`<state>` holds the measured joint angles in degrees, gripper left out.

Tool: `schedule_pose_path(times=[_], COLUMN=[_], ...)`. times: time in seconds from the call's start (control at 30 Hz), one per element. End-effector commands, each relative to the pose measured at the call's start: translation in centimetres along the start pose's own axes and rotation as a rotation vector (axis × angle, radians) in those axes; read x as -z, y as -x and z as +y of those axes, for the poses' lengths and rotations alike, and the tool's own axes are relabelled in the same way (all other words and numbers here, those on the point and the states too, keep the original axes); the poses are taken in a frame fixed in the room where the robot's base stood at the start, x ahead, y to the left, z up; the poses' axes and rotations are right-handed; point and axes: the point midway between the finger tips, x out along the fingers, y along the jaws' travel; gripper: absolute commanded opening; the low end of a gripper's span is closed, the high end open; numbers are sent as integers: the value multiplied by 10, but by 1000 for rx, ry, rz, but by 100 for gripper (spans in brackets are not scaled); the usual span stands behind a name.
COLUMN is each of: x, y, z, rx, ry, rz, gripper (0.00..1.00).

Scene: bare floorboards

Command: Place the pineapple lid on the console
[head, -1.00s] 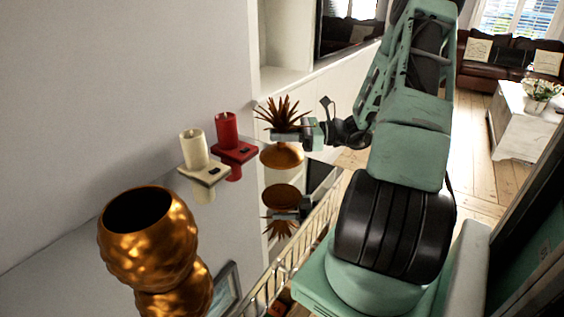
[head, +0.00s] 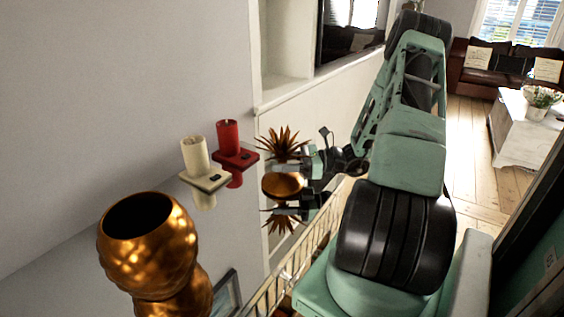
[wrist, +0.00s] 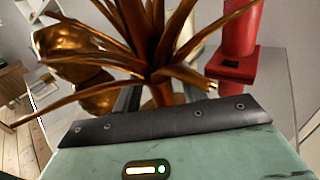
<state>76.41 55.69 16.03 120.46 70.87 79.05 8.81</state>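The pineapple lid (head: 284,145) has spiky copper leaves over a rounded base. In the head view its base meets its own reflection in the glossy console (head: 235,235), so it is at or very near the surface, upright. My gripper (head: 297,165) comes from the right and is shut on the lid below the leaves. In the wrist view the leaves of the lid (wrist: 155,45) spread in front of my gripper (wrist: 137,98) and hide most of the grip. The copper pineapple body (head: 150,235) stands open-topped on the console at the near left.
A cream candle (head: 194,155) and a red candle (head: 229,137) on square holders stand left of the lid. A wire rack (head: 305,262) runs along the console's right side. A white shelf unit (head: 290,55) stands behind. Clear glossy surface lies between body and lid.

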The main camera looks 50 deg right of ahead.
Motion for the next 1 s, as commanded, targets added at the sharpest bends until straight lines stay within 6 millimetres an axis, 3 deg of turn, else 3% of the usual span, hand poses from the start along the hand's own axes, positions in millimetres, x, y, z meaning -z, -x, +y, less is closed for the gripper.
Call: schedule_pose_path(times=[0.37, 0.8, 1.0], x=[-3, -2, -3], y=[3, 86, 113], z=[0, -1, 0], rx=[2, 5, 2], ry=[1, 1, 1], rz=[0, 2, 1], gripper=[43, 43, 43])
